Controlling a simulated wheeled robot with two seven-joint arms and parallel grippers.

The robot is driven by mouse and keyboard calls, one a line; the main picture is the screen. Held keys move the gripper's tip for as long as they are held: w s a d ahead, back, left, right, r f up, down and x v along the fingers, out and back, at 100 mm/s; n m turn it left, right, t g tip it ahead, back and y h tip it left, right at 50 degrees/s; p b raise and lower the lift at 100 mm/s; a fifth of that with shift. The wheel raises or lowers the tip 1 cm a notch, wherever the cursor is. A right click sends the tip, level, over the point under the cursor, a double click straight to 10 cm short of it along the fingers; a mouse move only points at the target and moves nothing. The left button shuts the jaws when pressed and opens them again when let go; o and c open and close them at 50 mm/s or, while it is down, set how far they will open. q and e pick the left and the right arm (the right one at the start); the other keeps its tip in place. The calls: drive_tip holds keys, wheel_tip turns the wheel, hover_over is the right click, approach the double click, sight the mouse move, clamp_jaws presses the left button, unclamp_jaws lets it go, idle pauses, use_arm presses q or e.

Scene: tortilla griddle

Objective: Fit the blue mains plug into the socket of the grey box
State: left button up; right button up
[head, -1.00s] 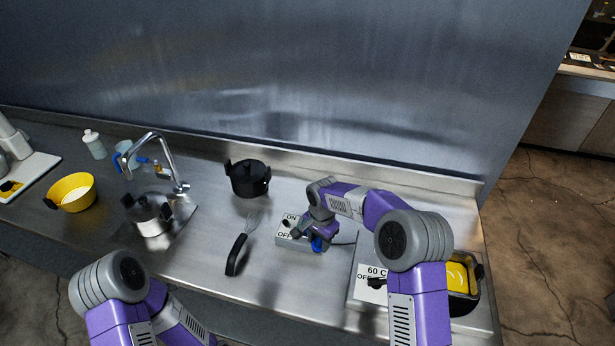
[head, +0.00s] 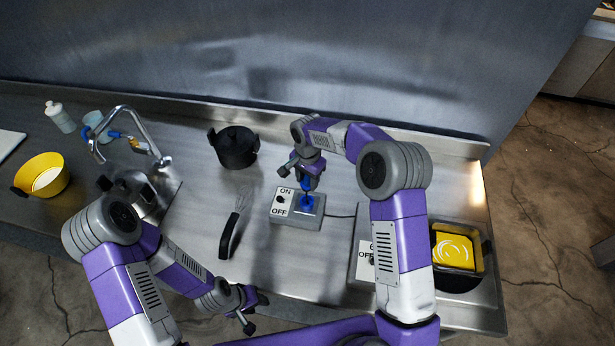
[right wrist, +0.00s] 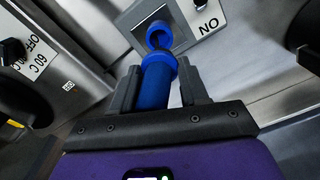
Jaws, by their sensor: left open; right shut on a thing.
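The grey box (head: 292,222) stands on the steel counter, with an ON/OFF switch plate (head: 281,202) on its left part. Its blue round socket (head: 305,206) is on the right part and also shows in the right wrist view (right wrist: 158,30). My right gripper (head: 307,182) is shut on the blue mains plug (right wrist: 156,84), its fingers either side of the body. The plug is close in front of the socket, its end facing it; whether they touch is unclear. My left gripper (head: 245,308) is open and empty, low over the counter's front edge.
A whisk (head: 234,228) lies left of the box, and a black pot (head: 234,147) stands behind it. A griddle unit (head: 362,268) with a 60 C label and a yellow pan (head: 456,250) are at the right. A tap (head: 130,125) rises at the left.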

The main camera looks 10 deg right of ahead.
sight(306, 189)
drive_tip(key=shift+a+r+g+h+p, duration=0.2)
drive_tip(key=shift+g+h+p, duration=0.25)
drive_tip(key=shift+p, duration=0.35)
drive_tip(key=shift+f, duration=0.25)
wheel_tip(306, 189, down, 6)
drive_tip(key=b, duration=0.4)
drive_tip(key=shift+w+r, duration=0.1)
drive_tip(key=shift+b, duration=0.5)
idle(0.7)
drive_tip(key=shift+f+b, duration=1.2)
drive_tip(key=shift+f, duration=0.35)
drive_tip(key=o, duration=1.3)
drive_tip(key=shift+o, duration=0.2)
